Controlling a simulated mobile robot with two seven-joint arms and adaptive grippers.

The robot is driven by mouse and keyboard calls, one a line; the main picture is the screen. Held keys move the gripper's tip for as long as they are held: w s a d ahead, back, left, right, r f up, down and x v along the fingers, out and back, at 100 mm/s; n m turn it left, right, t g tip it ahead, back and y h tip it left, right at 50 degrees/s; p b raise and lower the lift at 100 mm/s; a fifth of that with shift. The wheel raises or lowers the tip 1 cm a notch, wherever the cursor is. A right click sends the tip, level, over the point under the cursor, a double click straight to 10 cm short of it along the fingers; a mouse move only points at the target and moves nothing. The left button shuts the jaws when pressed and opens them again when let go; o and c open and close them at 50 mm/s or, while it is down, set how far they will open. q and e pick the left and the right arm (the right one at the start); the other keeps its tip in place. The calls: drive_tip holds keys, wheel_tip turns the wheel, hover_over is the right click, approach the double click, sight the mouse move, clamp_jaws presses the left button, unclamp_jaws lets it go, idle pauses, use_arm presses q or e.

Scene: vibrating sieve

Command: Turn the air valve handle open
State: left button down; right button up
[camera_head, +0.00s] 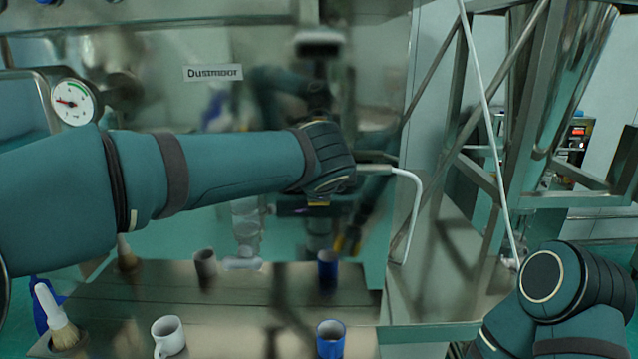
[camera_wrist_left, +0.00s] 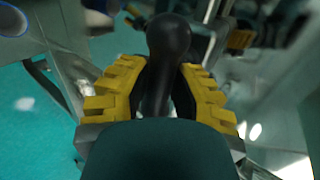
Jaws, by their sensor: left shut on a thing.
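The air valve handle (camera_wrist_left: 167,40) is a black lever with a rounded end, seen in the left wrist view. My left gripper (camera_wrist_left: 158,82) has its yellow-padded fingers on both sides of the handle and is shut on it. In the head view my left arm reaches in from the left to the metal panel, and its wrist hides the gripper and the handle. A white hose (camera_head: 414,205) comes out just right of that wrist. My right arm shows at the lower right of the head view; its gripper is out of view.
A pressure gauge (camera_head: 73,102) is at the left, and a "Dustproof"-like label (camera_head: 213,72) is on the shiny panel. A brush (camera_head: 58,318), a white mug (camera_head: 168,338) and a blue mug (camera_head: 331,340) stand below the arm. A metal frame (camera_head: 470,130) rises at the right.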

use_arm(q)
drive_tip(key=c, duration=0.8)
unclamp_jaws()
drive_tip(key=v, duration=1.2)
drive_tip(key=shift+s+a, duration=0.1)
drive_tip(key=shift+f, duration=0.1)
